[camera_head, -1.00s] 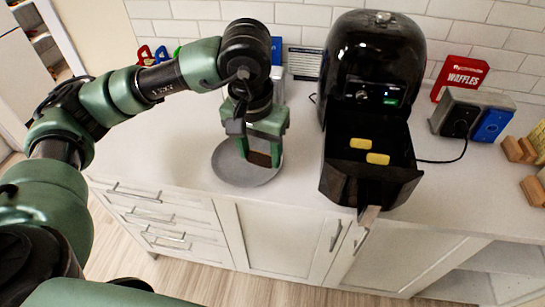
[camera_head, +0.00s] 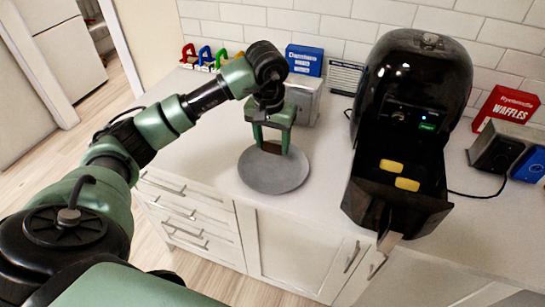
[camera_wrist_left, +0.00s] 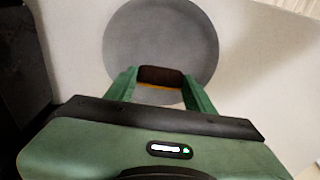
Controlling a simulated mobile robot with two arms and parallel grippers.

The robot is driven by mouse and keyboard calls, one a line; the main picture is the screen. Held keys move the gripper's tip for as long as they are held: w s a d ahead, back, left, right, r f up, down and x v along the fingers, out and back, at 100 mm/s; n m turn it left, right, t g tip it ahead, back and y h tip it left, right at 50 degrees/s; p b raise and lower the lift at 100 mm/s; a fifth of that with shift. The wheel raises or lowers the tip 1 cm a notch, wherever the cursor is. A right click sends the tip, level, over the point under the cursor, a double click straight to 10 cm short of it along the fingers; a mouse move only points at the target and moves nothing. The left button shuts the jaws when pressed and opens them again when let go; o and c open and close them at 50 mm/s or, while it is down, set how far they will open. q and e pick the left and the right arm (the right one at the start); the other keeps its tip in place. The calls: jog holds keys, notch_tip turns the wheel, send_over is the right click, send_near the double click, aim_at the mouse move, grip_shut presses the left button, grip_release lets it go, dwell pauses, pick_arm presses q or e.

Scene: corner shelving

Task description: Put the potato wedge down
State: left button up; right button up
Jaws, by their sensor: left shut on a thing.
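My left gripper (camera_head: 272,148) is shut on a potato wedge (camera_head: 271,147), whose brown face shows between the fingers. In the left wrist view the wedge (camera_wrist_left: 160,75) is dark brown with a thin orange edge, between the green fingers. A round grey plate (camera_head: 274,173) lies on the counter, and the gripper is over its far part. The plate (camera_wrist_left: 160,30) shows behind the wedge in the wrist view. I cannot tell whether the wedge touches the plate. Two yellow pieces (camera_head: 391,166) lie in the open air fryer drawer. My right gripper is out of view.
The black air fryer (camera_head: 415,85) stands right of the plate, its drawer (camera_head: 392,205) pulled out. A toaster (camera_head: 497,150) and a red waffles box (camera_head: 506,107) are further right. A metal container (camera_head: 303,100) and a blue box (camera_head: 304,60) stand behind the gripper.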

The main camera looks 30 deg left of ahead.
aim_at(272, 147)
pick_arm(q)
notch_tip(272, 147, down, 3)
jog(key=shift+d, duration=0.1)
notch_tip(272, 147, down, 3)
jog(key=shift+r+p, duration=0.1)
jog(key=shift+p, duration=0.5)
jog(key=shift+f, duration=0.65)
jog(key=o, duration=1.3)
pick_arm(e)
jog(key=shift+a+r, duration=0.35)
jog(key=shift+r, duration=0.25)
pick_arm(q)
jog(key=shift+r, duration=0.1)
